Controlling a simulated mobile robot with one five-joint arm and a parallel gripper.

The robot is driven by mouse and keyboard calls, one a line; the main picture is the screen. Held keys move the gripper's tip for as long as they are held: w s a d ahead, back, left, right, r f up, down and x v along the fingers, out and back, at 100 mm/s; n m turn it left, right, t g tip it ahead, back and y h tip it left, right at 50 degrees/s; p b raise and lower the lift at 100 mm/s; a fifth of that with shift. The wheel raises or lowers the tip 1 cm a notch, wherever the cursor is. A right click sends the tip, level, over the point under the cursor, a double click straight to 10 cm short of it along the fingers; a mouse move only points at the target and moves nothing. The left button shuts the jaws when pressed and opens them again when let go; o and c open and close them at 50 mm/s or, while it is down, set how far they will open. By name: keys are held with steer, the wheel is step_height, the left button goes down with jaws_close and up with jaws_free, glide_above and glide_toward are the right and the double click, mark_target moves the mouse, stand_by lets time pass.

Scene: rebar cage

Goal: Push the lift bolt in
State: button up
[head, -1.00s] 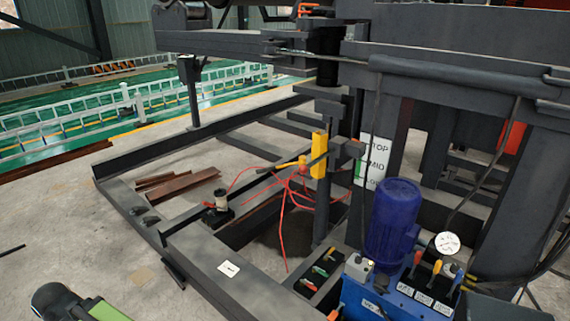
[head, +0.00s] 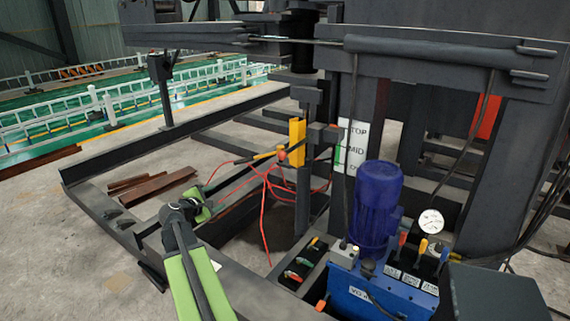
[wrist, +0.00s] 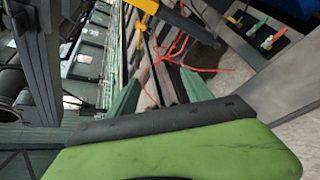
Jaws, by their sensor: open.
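A yellow block (head: 297,142) is fixed on a dark upright post, and a yellow-orange rod-like part (head: 270,153) sticks out to its left. I cannot tell for sure which part is the lift bolt. The block also shows at the top of the wrist view (wrist: 146,6), with a yellow part (wrist: 182,24) beside it. My gripper (head: 205,207) is left of and below the block in the head view, apart from it.
Red cables (head: 262,195) hang loosely around the post. A blue hydraulic unit (head: 365,292) with a blue motor (head: 376,208) and levers stands at the right. A dark floor frame (head: 100,215) and rusty steel pieces (head: 160,186) lie at the left. A white TOP/MID label (head: 354,146) is right of the post.

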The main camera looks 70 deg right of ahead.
mark_target(284, 152)
steer(key=s+d+r+n+g+h+b, duration=0.1)
steer(key=s+d+r+n+h, duration=0.2)
steer(key=s+d, duration=0.45)
steer(key=s+d+r+n+h+b, duration=0.1)
steer(key=s+d+r+n, duration=0.2)
steer(key=s+d+n, duration=0.45)
steer(key=d+m, duration=0.1)
steer(key=d, duration=0.5)
steer(key=d+m, duration=0.1)
steer(key=d, duration=0.5)
steer(key=d+m, duration=0.1)
steer(key=d, duration=0.5)
steer(key=shift+w+d+f, duration=0.15)
steer(key=shift+f, duration=0.1)
steer(key=shift+w, duration=0.1)
jaws_close()
